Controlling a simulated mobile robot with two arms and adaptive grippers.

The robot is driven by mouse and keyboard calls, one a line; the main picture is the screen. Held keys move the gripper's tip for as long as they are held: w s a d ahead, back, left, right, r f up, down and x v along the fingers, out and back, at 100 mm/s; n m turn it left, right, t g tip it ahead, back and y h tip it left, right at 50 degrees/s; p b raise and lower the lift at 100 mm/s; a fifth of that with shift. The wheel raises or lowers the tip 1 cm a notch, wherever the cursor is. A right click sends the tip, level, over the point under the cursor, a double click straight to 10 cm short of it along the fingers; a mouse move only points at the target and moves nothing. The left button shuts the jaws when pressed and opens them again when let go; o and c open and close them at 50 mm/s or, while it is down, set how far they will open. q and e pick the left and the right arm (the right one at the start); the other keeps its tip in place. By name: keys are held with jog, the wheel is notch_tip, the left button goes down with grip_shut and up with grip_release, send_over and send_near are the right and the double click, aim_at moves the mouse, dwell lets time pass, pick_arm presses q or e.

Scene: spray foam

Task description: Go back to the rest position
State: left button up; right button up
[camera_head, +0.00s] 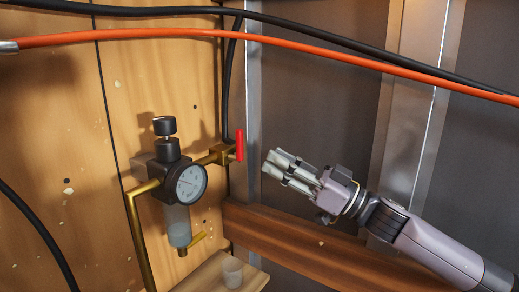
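My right gripper (281,170) comes in from the right and points left. Its fingers look held a little apart, with nothing seen between them. It is just right of the red valve handle (239,144), with a visible gap between them in the picture. The handle stands upright on a brass fitting of the regulator with a round gauge (191,184). My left gripper is not in view.
An orange hose (240,36) and black cables (300,35) cross the top. A brass pipe (137,235) runs down at the left. A small translucent cup (232,272) stands on a wooden shelf (205,275). A wooden beam (290,240) runs behind my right arm.

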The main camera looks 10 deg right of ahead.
jog(key=shift+v, duration=0.9)
